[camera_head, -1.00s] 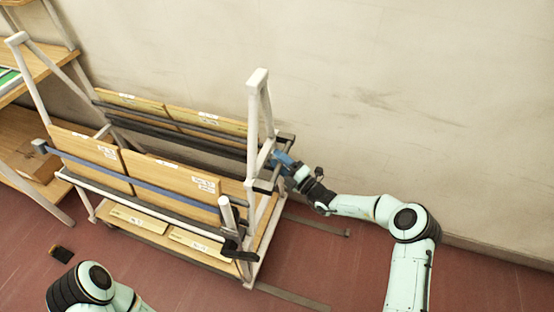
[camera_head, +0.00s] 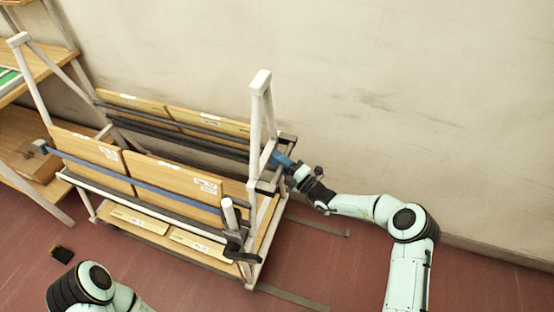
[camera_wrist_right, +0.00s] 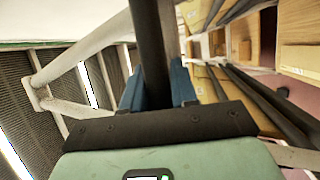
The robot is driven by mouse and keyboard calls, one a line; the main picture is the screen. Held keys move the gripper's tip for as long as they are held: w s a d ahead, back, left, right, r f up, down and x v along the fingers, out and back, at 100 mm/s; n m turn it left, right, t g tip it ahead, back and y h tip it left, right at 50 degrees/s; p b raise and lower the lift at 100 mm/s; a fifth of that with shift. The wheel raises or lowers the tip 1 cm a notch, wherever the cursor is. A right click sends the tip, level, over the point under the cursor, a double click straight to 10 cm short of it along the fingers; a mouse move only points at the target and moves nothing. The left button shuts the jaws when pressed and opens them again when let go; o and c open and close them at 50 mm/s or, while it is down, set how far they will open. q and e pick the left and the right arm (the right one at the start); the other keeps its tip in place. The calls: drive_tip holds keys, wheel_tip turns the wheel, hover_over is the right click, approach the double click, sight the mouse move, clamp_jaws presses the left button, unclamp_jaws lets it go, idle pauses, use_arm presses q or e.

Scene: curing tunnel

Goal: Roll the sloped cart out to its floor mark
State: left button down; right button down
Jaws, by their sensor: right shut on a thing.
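The sloped cart (camera_head: 258,130) stands against the wall, a white frame with leaning wooden boards (camera_head: 172,183) on both sides and a low wooden deck. My right gripper (camera_head: 281,160) is at the cart's right end. In the right wrist view its blue fingers (camera_wrist_right: 158,85) are shut around a dark upright-looking bar (camera_wrist_right: 151,40) of the cart. Two grey strips on the floor, one (camera_head: 318,225) near the wall and one (camera_head: 292,297) nearer me, extend right from the cart's end; they look like its floor mark. My left gripper is out of view; only part of that arm shows.
A wooden shelf rack (camera_head: 38,62) stands close to the cart's left end. A small dark object (camera_head: 61,254) lies on the red floor at left. The wall (camera_head: 400,100) runs along the back. Floor right of the cart is clear apart from my right arm.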

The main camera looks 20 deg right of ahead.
drive_tip(key=s+d+p, duration=0.1)
drive_tip(key=s+d, duration=0.6)
drive_tip(key=d, duration=0.4)
drive_tip(key=s+d+p, duration=0.2)
drive_tip(key=s+d, duration=0.6)
drive_tip(key=d, duration=0.3)
drive_tip(key=s+d+p, duration=0.1)
drive_tip(key=s+d, duration=0.6)
drive_tip(key=d, duration=0.4)
drive_tip(key=shift+s+d, duration=0.15)
drive_tip(key=shift+s, duration=0.15)
drive_tip(key=c, duration=1)
unclamp_jaws()
drive_tip(key=shift+s+d, duration=0.1)
drive_tip(key=shift+o, duration=0.2)
drive_tip(key=b+v, duration=0.1)
drive_tip(key=v, duration=1.2)
drive_tip(key=shift+s+b, duration=0.15)
drive_tip(key=shift+b, duration=0.2)
drive_tip(key=shift+d+f, duration=0.1)
drive_tip(key=shift+d, duration=0.1)
